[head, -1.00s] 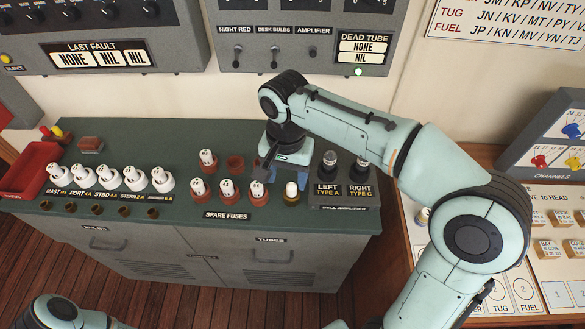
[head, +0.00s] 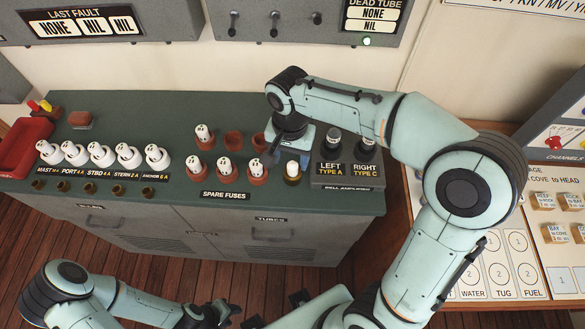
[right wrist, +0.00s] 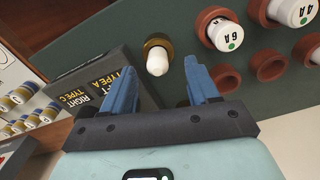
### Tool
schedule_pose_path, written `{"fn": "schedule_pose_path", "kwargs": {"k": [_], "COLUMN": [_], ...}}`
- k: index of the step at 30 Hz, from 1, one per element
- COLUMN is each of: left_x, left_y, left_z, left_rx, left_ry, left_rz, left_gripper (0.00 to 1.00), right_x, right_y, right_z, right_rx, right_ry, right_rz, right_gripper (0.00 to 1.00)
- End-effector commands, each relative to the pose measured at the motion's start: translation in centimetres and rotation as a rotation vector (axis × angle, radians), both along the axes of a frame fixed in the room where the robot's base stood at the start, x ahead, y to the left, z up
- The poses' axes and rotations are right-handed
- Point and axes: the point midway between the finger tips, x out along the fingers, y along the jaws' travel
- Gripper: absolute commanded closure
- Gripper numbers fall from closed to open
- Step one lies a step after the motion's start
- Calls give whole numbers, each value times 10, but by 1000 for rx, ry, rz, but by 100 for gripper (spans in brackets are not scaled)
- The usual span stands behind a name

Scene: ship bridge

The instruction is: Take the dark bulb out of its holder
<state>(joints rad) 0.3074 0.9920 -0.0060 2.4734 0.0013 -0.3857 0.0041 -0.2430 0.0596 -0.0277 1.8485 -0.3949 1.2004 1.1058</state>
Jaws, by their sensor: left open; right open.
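A white bulb (head: 292,170) stands upright in a small brass-coloured holder on the green cabinet top, right of the spare fuses. It also shows in the right wrist view (right wrist: 157,58), ahead of the fingers and roughly between them, apart from both. My right gripper (head: 288,150) is over the cabinet just behind this bulb; in the right wrist view its blue fingers (right wrist: 160,88) are open and empty. A row of small brass holders (head: 90,188) lines the cabinet's front edge below the labelled fuses; I cannot tell which bulb is dark. My left gripper (head: 222,314) is low at the bottom edge, partly visible.
White fuses in red holders (head: 225,168) stand just left of the right gripper, with empty red holders behind. The grey bell amplifier (head: 345,178) with two dark tubes is close on the right. A red tray (head: 22,146) lies at far left.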

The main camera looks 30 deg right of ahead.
Motion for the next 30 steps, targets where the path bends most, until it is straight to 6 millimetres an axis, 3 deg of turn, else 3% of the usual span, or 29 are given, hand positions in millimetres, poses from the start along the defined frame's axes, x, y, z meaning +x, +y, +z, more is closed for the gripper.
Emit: {"fn": "schedule_pose_path", "kwargs": {"k": [9,17,18,23,24,30], "left_x": [-2,-2,-2,-2,-2,-2], "left_y": [0,0,0,0,0,0], "left_z": [-3,-3,-3,-3,-3,-3], "left_rx": [0,0,0,1,1,1], "left_ry": [1,1,1,1,1,1], "left_rz": [0,0,0,0,0,0], "left_gripper": [57,57,57,57,57,57], "right_x": [0,0,0,0,0,0], "right_y": [-6,-6,-6,-6,-6,-6], "right_z": [-44,-47,-47,-47,-47,-47], "right_rx": [-1,0,0,0,0,0], "right_ry": [3,0,0,0,0,0], "right_rz": [1,0,0,0,0,0], "right_gripper": [40,40,43,96,99,99]}}
